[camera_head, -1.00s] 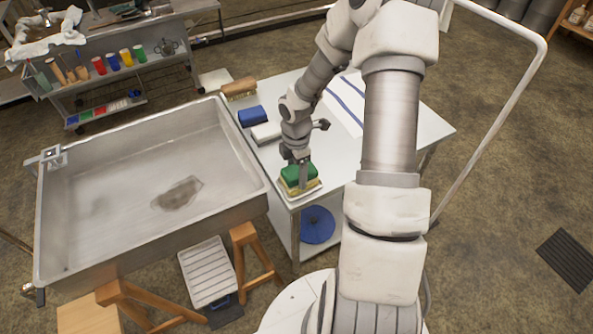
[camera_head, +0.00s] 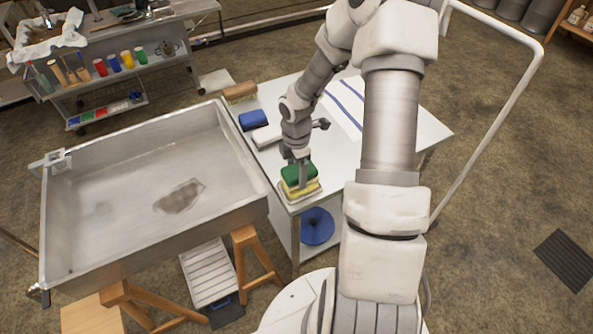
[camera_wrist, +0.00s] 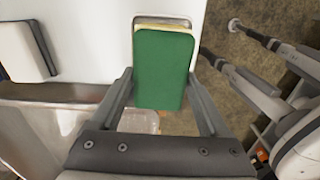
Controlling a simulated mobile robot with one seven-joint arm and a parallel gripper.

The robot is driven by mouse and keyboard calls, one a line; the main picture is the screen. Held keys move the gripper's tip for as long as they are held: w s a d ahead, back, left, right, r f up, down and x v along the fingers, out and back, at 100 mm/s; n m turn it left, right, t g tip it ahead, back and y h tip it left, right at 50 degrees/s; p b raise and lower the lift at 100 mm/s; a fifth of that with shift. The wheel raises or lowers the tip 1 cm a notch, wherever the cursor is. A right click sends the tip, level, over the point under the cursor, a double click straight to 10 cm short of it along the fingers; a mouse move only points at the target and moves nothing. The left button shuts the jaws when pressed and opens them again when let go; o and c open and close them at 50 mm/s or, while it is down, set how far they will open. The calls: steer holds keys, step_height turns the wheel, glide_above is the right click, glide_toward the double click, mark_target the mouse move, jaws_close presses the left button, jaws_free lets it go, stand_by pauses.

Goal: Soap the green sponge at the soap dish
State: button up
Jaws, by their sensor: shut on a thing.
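The green sponge (camera_head: 298,175) is held in my gripper (camera_head: 301,165) at the near corner of the work table. In the wrist view the sponge (camera_wrist: 165,68) lies between the two fingers of my gripper (camera_wrist: 160,82), its flat green face toward the camera. Yellow shows under the green; I cannot tell how much is the sponge's lower layer and how much is soap. The pale soap dish (camera_head: 302,201) lies directly below, mostly covered. Whether the sponge touches the soap is hidden.
A blue block (camera_head: 253,120), a white block (camera_head: 266,137) and a brown brush (camera_head: 240,92) lie along the table's left side. A striped cloth (camera_head: 345,102) lies at the back. The large metal pan (camera_head: 255,200) borders the table on the left.

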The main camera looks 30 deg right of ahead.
mark_target(296, 170)
steer(key=shift+r+p, duration=2)
steer(key=shift+r, duration=0.55)
steer(key=shift+f, duration=0.1)
